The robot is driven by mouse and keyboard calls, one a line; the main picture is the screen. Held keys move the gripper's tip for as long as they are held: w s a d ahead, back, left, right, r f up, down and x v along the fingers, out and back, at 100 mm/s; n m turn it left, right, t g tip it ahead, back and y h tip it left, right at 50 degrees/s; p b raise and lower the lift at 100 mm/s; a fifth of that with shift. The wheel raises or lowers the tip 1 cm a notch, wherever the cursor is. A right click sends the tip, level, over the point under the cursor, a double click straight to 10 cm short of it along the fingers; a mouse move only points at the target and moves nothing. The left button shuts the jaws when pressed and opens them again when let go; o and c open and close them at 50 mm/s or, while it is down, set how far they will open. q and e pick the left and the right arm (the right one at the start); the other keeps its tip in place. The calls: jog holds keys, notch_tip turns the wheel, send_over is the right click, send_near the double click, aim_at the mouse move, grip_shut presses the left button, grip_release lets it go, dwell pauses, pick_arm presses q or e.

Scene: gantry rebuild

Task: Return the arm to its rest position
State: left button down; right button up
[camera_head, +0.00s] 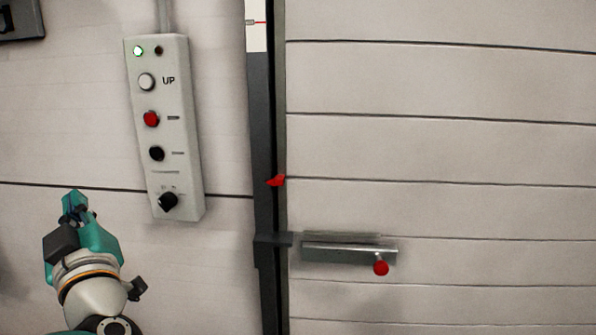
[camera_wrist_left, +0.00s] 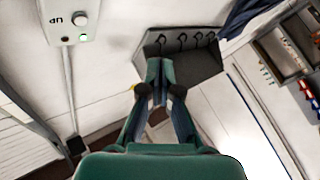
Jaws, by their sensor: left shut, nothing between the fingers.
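My left gripper (camera_head: 75,203) is at the lower left of the head view, pointing up, below and to the left of the control box. Its fingers are shut with nothing between them. It also shows in the left wrist view (camera_wrist_left: 159,68), fingertips together, apart from the wall. The pale control box (camera_head: 188,135) has a lit green lamp, a white button marked UP, a red button, a black button and a black knob. A corner of the box (camera_wrist_left: 85,18) shows at the upper left of the wrist view. My right gripper is in neither view.
A panelled door (camera_head: 440,150) fills the right, with a metal latch bar (camera_head: 340,250) ending in a red knob (camera_head: 381,268). The wrist view shows a dark hook rack (camera_wrist_left: 195,62) and a shelf (camera_wrist_left: 285,45).

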pick_arm(q)
jog(key=w+f+m+g+h+p, duration=0.1)
jog(key=w+f+m+h+p, duration=0.3)
jog(key=f, duration=0.6)
jog(key=w+f+m+g, duration=0.1)
jog(key=w+f+m, duration=0.3)
jog(key=f, duration=0.7)
jog(key=s+d+f+m+g+h+p, duration=0.1)
jog(key=d+f+g+h, duration=0.15)
jog(key=f, duration=0.65)
jog(key=d+f+m+g+h+p, duration=0.1)
jog(key=d+f+h, duration=0.2)
jog(key=f, duration=0.6)
jog(key=s+d+f+m+g+h+p, duration=0.15)
jog(key=s+d+f+g+h, duration=0.45)
jog(key=s+f, duration=0.65)
jog(key=s+d+f+g+h, duration=0.1)
jog(key=s+d+f+g, duration=0.1)
jog(key=s+d, duration=0.2)
jog(key=s+d+f+g+h, duration=0.1)
jog(key=s+d, duration=0.3)
jog(key=s, duration=0.4)
jog(key=shift+s+d+f+g, duration=0.15)
jog(key=shift+f+g, duration=0.6)
jog(key=shift+f, duration=0.15)
